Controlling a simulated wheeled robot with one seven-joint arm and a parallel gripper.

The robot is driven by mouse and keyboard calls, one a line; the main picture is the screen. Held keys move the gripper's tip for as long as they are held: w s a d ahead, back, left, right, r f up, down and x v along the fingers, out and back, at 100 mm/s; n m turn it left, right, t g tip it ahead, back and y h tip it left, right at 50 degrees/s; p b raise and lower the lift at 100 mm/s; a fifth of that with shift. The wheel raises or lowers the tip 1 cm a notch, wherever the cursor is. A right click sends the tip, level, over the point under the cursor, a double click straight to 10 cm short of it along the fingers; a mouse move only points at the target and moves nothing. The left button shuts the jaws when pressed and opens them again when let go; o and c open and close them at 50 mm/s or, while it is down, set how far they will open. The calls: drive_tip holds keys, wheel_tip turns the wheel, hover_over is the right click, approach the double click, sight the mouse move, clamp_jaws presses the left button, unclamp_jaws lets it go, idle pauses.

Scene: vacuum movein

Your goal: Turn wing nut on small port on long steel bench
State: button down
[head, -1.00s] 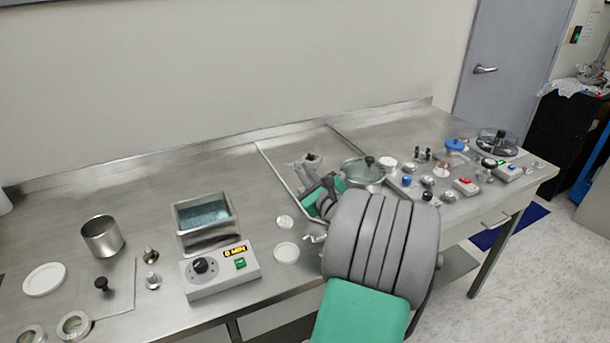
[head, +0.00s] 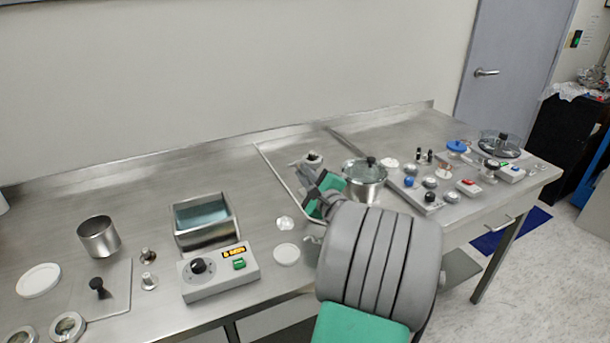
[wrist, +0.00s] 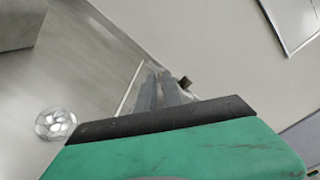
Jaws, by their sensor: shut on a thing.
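The long steel bench (head: 100,195) runs along the wall. A small metal port (head: 311,159) with a dark top stands on it, inside a rail-edged area left of the lidded pot. My gripper (head: 314,172) reaches down to this port from the front right. In the wrist view my gripper (wrist: 164,80) has its two grey fingers close together at the port, with a small dark piece (wrist: 185,82) showing beside their tips. The fingers are shut on the wing nut, which is mostly hidden between them; its angle cannot be told.
A lidded steel pot (head: 366,180) stands close right of my gripper. A bath (head: 205,220) and its control box (head: 218,270) are to the left. Several knobs and switch boxes crowd the right. A clear disc (wrist: 55,123) lies left in the wrist view.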

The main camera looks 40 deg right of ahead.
drive_tip(key=c, duration=1.8)
unclamp_jaws()
